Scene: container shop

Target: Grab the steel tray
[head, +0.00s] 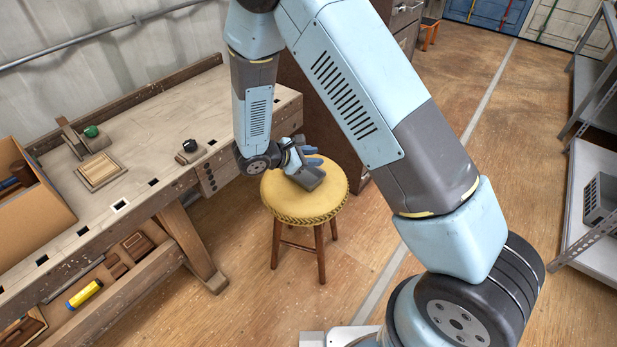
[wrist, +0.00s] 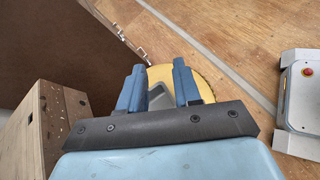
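A small grey piece, which looks like the steel tray (wrist: 159,98), shows between my fingers in the wrist view. It lies on the round yellow seat of a wooden stool (head: 282,199), and only part of it shows. In the head view I cannot make it out behind my gripper (head: 316,156). My gripper, also in the wrist view (wrist: 158,68), is low over the stool seat. Its two blue fingers are apart, with one on each side of the grey piece. I cannot tell whether they touch it.
A wooden workbench (head: 150,160) stands left of the stool, with a cardboard box (head: 38,215) and small tools on it. A brown cabinet stands close behind the stool. Metal shelving (head: 590,255) with a grey bin (head: 600,199) is at the right. Floor between is clear.

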